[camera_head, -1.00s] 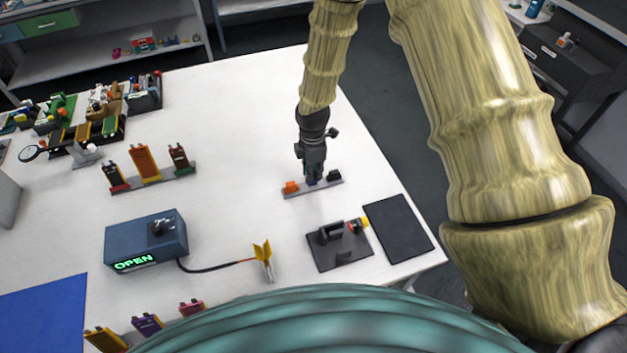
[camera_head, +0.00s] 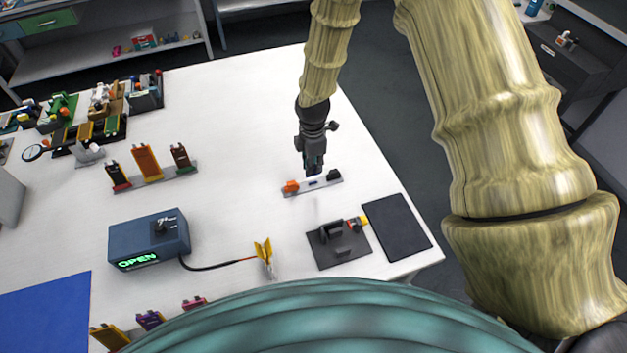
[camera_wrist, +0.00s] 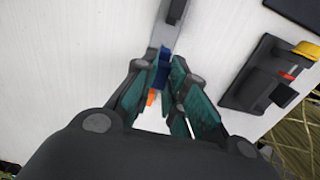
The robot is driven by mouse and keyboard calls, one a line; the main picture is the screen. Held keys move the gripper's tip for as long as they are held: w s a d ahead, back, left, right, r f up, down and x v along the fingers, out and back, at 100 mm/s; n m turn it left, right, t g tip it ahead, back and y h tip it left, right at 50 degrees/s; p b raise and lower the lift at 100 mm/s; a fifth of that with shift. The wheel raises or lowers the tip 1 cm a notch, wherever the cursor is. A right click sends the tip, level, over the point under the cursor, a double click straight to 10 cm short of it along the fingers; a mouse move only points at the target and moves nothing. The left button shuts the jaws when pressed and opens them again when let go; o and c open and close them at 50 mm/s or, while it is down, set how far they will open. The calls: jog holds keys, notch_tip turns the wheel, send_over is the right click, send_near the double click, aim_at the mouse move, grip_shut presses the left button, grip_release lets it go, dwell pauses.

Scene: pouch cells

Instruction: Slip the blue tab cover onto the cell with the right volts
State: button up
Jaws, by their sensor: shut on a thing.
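My gripper (camera_head: 314,170) is shut on the blue tab cover (camera_wrist: 161,70), which shows between the fingertips in the wrist view. It is just above the grey cover strip (camera_head: 326,183). On that strip sit an orange cover (camera_head: 291,186) at the left and a black cover (camera_head: 333,174) at the right, with the middle place empty. A rack (camera_head: 155,180) holds a black cell (camera_head: 117,175), an orange cell (camera_head: 147,160) and a brown cell (camera_head: 180,155). More cells, yellow (camera_head: 110,337), purple (camera_head: 150,320) and pink (camera_head: 194,303), stand at the front, partly hidden.
A blue-grey tester (camera_head: 148,240) reads OPEN and is cabled to a yellow clip-like piece (camera_head: 263,252). A black fixture (camera_head: 340,245) and a dark mat (camera_head: 395,228) lie at the right. Cluttered trays stand at the back left. The table's middle is clear.

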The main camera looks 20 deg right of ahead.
jog(key=shift+w+r+m+b, duration=0.4)
jog(key=shift+r+m+b, duration=0.2)
jog(key=shift+m, duration=0.5)
jog(key=w+a+r+m+y+b, duration=0.1)
jog(key=a+r+m+b, duration=0.6)
jog(key=r+m, duration=0.6)
jog(key=s+a+f+n+g+p, duration=0.1)
jog(key=s+a+f+n+p, duration=0.15)
jog(key=a, duration=0.75)
jog(key=s+a+f+n+p, duration=0.15)
jog(key=s+a, duration=0.25)
jog(key=a, duration=0.5)
jog(key=s+a+f+n+g+p, duration=0.1)
jog(key=s+a+n, duration=0.25)
jog(key=a, duration=0.65)
jog(key=s+a+n+g+h+p, duration=0.1)
jog(key=s+a+n, duration=0.7)
jog(key=s+a, duration=1.2)
jog(key=shift+a+p, duration=0.65)
jog(key=shift+a, duration=0.95)
